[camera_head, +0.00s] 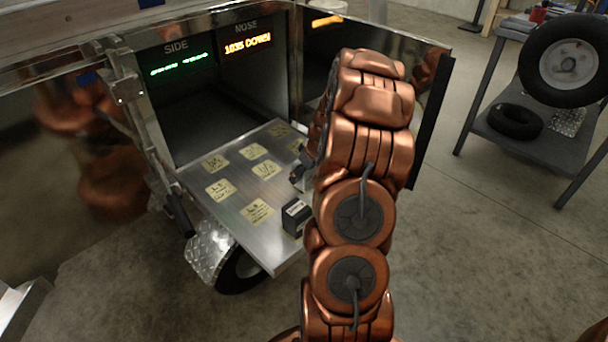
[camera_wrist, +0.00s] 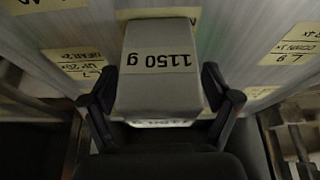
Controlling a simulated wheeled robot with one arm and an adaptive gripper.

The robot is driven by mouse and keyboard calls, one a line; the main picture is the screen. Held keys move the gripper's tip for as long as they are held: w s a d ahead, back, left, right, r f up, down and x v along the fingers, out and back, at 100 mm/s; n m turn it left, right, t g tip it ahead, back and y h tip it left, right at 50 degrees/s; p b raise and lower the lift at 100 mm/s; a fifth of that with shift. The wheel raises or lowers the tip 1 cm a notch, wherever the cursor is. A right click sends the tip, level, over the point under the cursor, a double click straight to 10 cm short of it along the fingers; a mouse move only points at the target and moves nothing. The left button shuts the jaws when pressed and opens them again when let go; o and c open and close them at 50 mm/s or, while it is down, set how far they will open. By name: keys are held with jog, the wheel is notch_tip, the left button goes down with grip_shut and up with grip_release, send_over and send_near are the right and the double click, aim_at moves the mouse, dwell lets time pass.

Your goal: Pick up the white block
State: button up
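A pale grey-white block (camera_wrist: 160,92) marked "1150 g" fills the middle of the wrist view. My gripper (camera_wrist: 159,76) has one dark finger on each side of it, very close to its sides. I cannot tell whether the fingers press on it. I cannot tell whether the block rests on the metal shelf or is just above it. In the head view, part of my gripper (camera_head: 300,172) shows at the left of my arm, over the shelf (camera_head: 232,207). My arm hides the pale block there.
A dark block (camera_head: 296,216) with a white label stands near the shelf's right edge. Several yellow labels lie on the shelf. An open trailer compartment with lit displays (camera_head: 247,44) is behind it, and its open door (camera_head: 430,120) is at right. A cart (camera_head: 535,140) with tyres stands farther right.

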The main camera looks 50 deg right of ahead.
grip_shut()
dwell(0.5)
jog(key=shift+r, duration=5.1)
